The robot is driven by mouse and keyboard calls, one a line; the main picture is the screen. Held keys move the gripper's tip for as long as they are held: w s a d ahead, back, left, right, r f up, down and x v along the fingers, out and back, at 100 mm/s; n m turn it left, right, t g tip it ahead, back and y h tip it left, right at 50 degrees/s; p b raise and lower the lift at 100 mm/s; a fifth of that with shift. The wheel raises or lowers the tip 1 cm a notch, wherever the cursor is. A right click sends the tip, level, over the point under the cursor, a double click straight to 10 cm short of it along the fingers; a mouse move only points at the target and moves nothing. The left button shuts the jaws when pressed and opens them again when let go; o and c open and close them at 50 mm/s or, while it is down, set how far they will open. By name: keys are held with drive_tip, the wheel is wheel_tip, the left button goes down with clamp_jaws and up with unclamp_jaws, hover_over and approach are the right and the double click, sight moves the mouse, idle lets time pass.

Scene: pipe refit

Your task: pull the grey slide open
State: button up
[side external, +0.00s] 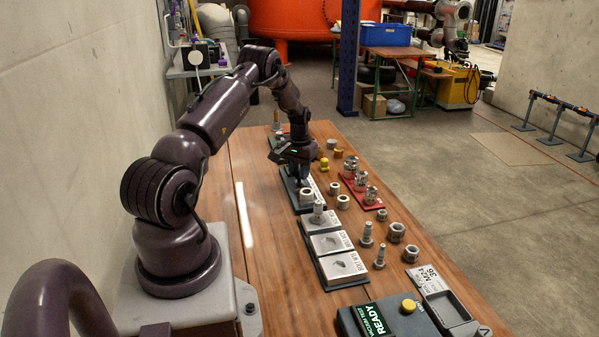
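My gripper (303,182) points down over a dark rack (288,190) near the middle of the wooden table. Its fingers are small and partly merge with the rack and the parts there, so I cannot tell their opening or whether they touch anything. A light metal nut (307,197) is just below and in front of the fingers. A grey, flat tray-like piece (445,308) with a label reading M24 36 lies at the table's front right, well away from my gripper. I cannot tell for sure that it is the grey slide.
Metal plates (341,265) sit in a dark holder in front of my gripper. A red tray (361,190) with fittings, loose nuts (397,232) and bolts stand to the right. A dark box (390,318) with a yellow button is at the front. Bare wood lies left.

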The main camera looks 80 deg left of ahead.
drive_tip(key=o, duration=0.4)
drive_tip(key=shift+a, duration=0.25)
drive_tip(key=shift+r, duration=0.15)
wheel_tip(320, 180, up, 13)
drive_tip(key=shift+s+f, duration=0.1)
